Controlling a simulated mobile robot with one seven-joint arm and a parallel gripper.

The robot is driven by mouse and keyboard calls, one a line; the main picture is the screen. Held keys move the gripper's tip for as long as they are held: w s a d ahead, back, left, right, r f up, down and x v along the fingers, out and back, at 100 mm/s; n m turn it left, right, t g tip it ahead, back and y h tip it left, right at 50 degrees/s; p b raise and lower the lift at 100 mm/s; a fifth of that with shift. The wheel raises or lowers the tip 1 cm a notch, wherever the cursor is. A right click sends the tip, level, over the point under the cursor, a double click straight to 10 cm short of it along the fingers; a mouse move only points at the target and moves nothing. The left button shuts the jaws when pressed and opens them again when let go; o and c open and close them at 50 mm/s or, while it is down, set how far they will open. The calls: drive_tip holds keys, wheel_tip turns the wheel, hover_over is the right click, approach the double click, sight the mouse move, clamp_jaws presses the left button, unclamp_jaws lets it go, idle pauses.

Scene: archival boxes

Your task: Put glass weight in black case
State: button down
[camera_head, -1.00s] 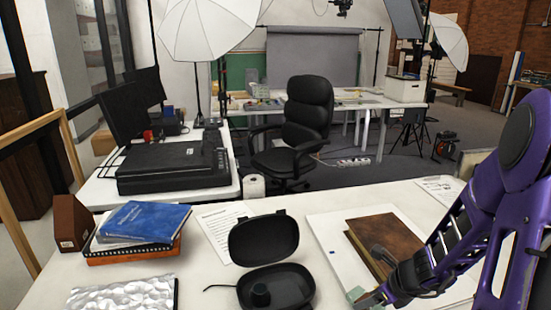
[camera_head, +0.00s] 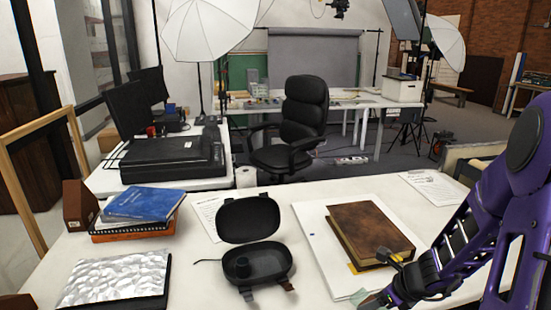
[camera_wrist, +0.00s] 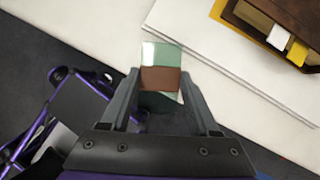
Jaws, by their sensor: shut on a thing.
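The glass weight (camera_wrist: 161,55) is a clear greenish block with a brown band showing in it. My gripper (camera_wrist: 161,92) is shut on it, one finger on each side. In the head view the weight (camera_head: 371,299) is at the bottom edge, in front of the white board, partly cut off beside my gripper (camera_head: 378,298). The black case (camera_head: 285,256) stands open on the table to the left of my gripper, lid raised at the back. A small dark round part shows inside its base. The weight is apart from the case.
A brown book (camera_head: 372,232) lies on a white board (camera_head: 318,243) right of the case. A crinkled silver-white panel (camera_head: 115,278) and stacked books with a blue one (camera_head: 142,204) on top are at the left. In the wrist view dark floor shows beyond the table edge.

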drive_tip(key=a+n+g, duration=0.1)
drive_tip(key=a+n, duration=0.1)
drive_tip(key=n, duration=0.1)
drive_tip(key=w+a+r+n+g+y+p, duration=0.1)
drive_tip(key=a+n, duration=0.2)
drive_tip(key=w+a+r+n+g+y, duration=0.1)
drive_tip(key=a+n, duration=0.2)
drive_tip(key=shift+w+r+g+p, duration=0.2)
drive_tip(key=shift+g+p, duration=0.1)
drive_tip(key=shift+g, duration=0.1)
drive_tip(key=r+n+g+h+p, duration=0.1)
drive_tip(key=n+g, duration=0.1)
drive_tip(key=n, duration=0.4)
drive_tip(key=s+a+r+n+g+h+p, duration=0.1)
drive_tip(key=n+g+h, duration=0.1)
drive_tip(key=n, duration=0.5)
drive_tip(key=s+a+r+n+g+h+p, duration=0.1)
drive_tip(key=n+g+h, duration=0.1)
drive_tip(key=n, duration=0.5)
drive_tip(key=shift+s+r+g, duration=0.15)
drive_tip(key=shift+g, duration=0.45)
